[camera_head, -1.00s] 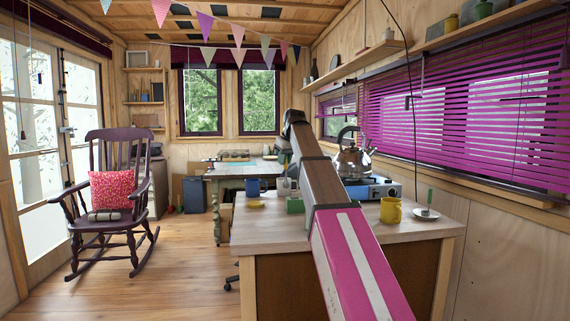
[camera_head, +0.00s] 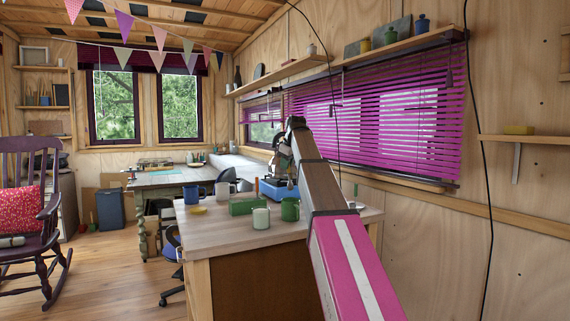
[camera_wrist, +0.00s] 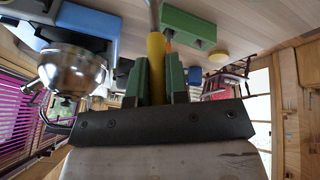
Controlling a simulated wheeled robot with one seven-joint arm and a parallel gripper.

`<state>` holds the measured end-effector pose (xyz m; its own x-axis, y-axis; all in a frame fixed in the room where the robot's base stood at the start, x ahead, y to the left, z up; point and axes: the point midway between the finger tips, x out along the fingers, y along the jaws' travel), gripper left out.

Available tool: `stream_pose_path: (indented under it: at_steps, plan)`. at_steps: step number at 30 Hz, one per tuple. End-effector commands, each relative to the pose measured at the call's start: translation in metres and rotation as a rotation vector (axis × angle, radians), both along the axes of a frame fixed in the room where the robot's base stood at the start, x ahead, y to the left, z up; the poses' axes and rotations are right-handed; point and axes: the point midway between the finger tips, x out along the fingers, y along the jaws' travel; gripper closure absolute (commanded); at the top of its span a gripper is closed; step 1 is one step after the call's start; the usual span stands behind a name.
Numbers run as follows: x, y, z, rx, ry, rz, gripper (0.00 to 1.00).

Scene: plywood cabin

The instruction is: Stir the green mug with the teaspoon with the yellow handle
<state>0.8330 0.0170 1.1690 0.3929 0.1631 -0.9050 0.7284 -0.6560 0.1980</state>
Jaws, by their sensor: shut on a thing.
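My gripper (camera_wrist: 155,68) is shut on the yellow handle of the teaspoon (camera_wrist: 156,48) in the wrist view. The metal shaft runs to the top edge there, and the bowl is out of that view. In the head view my own arm mostly hides the gripper. A dark green mug (camera_head: 290,211) stands upright on the wooden counter (camera_head: 225,236), just left of my arm. A paler green mug (camera_head: 261,218) stands to its left. I cannot see inside either mug, and no mug shows clearly at the spoon in the wrist view.
A green block (camera_head: 241,207), a blue mug (camera_head: 191,195) and a yellow dish (camera_head: 198,211) stand farther left. A blue stove (camera_head: 272,192) is behind the mugs. The kettle (camera_wrist: 72,75) shows beside the gripper in the wrist view. The counter's front left is clear.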

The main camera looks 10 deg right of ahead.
Motion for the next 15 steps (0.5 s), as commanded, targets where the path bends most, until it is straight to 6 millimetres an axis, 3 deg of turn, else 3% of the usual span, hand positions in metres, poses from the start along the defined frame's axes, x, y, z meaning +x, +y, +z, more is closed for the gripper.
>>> stream_pose_path:
  at_steps: [15]
  plan:
    - [-0.005, 0.004, -0.036, 0.000, 0.001, -0.001, 1.00]
